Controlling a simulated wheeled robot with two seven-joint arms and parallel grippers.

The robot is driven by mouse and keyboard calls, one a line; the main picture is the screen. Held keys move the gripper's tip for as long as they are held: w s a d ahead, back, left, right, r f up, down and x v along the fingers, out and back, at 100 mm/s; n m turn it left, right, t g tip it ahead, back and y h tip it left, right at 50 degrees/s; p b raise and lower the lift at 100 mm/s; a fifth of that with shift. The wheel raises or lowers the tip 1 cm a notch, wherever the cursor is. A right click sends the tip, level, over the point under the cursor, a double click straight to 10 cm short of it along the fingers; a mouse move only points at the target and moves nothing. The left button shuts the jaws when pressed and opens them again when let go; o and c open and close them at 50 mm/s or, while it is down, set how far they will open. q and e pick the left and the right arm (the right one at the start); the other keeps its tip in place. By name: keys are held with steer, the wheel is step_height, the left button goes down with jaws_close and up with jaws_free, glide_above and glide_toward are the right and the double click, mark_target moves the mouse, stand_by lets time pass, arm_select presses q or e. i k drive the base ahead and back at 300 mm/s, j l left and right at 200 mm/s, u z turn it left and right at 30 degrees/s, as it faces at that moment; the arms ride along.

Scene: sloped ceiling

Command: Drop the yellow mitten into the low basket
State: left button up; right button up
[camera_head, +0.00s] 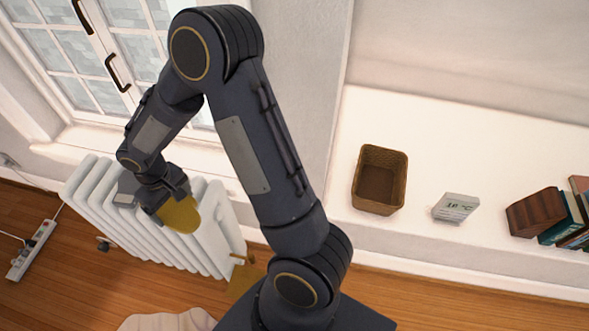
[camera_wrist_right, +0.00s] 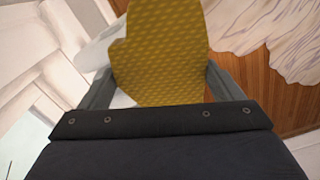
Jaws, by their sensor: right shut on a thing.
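The yellow mitten (camera_head: 180,215) is at my right gripper (camera_head: 168,203), over the white radiator at the left of the head view. In the right wrist view the mitten (camera_wrist_right: 160,50) stands between the two fingers of my right gripper (camera_wrist_right: 158,88), which are shut on it. The low basket (camera_head: 379,180) is brown and woven, and sits on the white ledge right of my arm. It looks empty inside. My right gripper is well to the left of the basket. My left gripper is not in view.
The white radiator (camera_head: 215,235) stands under the window (camera_head: 110,60). A small display block (camera_head: 456,207), a wooden block (camera_head: 533,212) and several books (camera_head: 570,222) are right of the basket on the white ledge (camera_head: 480,150). A power strip (camera_head: 32,250) lies on the floor.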

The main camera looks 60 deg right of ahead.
mark_target(380, 190)
steer(key=j+z, duration=0.15)
steer(key=z, duration=2.75)
steer(key=i+l, duration=0.3)
steer(key=i, duration=0.15)
steer(key=i+l, duration=0.25)
steer(key=i, duration=0.2)
steer(key=u, duration=0.4)
steer(key=i+l+u, duration=0.1)
steer(key=u, duration=0.3)
steer(key=l+u, duration=0.1)
steer(key=u, duration=0.25)
steer(key=l+u, duration=0.1)
steer(key=u, duration=0.3)
steer(key=i, duration=0.05)
